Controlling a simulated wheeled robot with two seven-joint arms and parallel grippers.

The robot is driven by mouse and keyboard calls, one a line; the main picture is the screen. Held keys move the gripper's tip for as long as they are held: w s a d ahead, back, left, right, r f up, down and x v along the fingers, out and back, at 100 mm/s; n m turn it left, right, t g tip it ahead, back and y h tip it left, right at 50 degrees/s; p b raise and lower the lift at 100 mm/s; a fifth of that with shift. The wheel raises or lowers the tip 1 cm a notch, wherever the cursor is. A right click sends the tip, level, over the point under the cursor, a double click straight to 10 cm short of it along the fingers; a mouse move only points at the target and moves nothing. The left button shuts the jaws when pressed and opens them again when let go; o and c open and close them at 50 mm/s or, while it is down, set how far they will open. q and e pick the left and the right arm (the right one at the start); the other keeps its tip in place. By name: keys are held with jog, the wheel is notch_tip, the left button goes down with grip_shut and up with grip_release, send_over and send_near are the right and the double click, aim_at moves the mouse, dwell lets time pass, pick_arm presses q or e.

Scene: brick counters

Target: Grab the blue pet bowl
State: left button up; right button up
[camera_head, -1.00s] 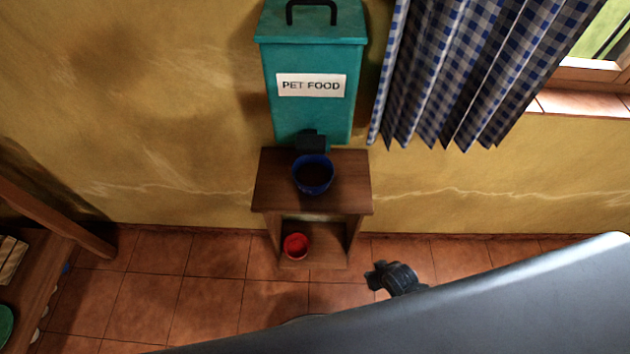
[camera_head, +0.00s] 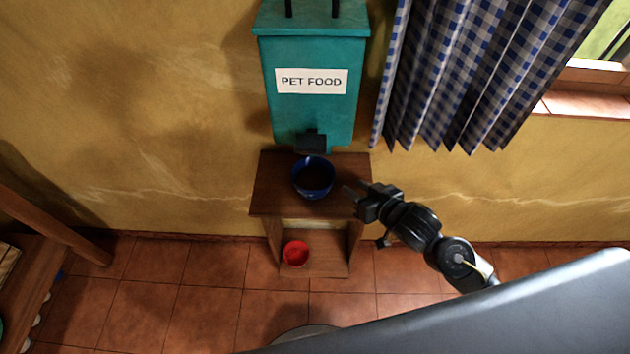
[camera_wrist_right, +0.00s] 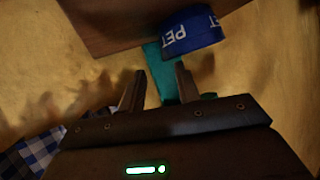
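The blue pet bowl (camera_head: 314,190) sits upright on top of a small brown wooden stand (camera_head: 270,205), below the spout of a teal pet food dispenser (camera_head: 285,52). Its inside looks dark. My right gripper (camera_head: 350,198) is just right of the bowl, its fingers pointing toward it. In the right wrist view the bowl (camera_wrist_right: 192,36) shows with white "PET" lettering, beyond the two parted fingertips (camera_wrist_right: 158,80). The right gripper is open and empty, apart from the bowl. My left gripper is not in view.
A red bowl (camera_head: 296,253) sits on the stand's lower shelf. A blue checked curtain (camera_head: 440,75) hangs at the right beside a window. Wooden furniture (camera_head: 35,285) stands at the lower left. The tiled floor (camera_head: 205,290) left of the stand is clear.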

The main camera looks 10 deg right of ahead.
aim_at(334, 170)
jog(key=shift+w+a+r+t+y, duration=0.25)
jog(key=shift+w+r+t+y, duration=0.05)
jog(key=shift+w+r, duration=0.3)
jog(key=x, duration=1)
jog(key=shift+w+a+f+p, duration=0.2)
jog(key=shift+w+p, duration=0.1)
jog(key=shift+p, duration=0.1)
grip_shut()
